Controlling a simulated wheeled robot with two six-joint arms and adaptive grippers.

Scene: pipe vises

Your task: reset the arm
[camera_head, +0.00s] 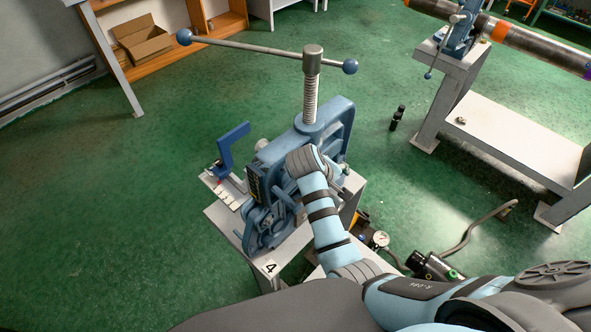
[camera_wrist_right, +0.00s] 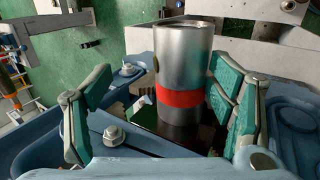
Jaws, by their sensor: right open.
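My right arm (camera_head: 322,210) reaches from the bottom right to the blue pipe vise (camera_head: 335,125), and its wrist is in front of the vise frame. In the right wrist view my right gripper (camera_wrist_right: 163,98) is open, with green-padded fingers. A shiny upright metal cylinder with a red band (camera_wrist_right: 182,75) stands between the fingers, with a visible gap at the left finger. I cannot tell whether the right finger touches it. The right fingertips are not clear in the head view. My left gripper is not in view.
The vise has a tall screw (camera_head: 311,85) and a long handle bar (camera_head: 255,47). It stands on a pale stand marked 4 (camera_head: 271,267). A white bench (camera_head: 515,140) with a banded pipe (camera_head: 535,45) is at right. Green floor (camera_head: 110,220) is clear at left.

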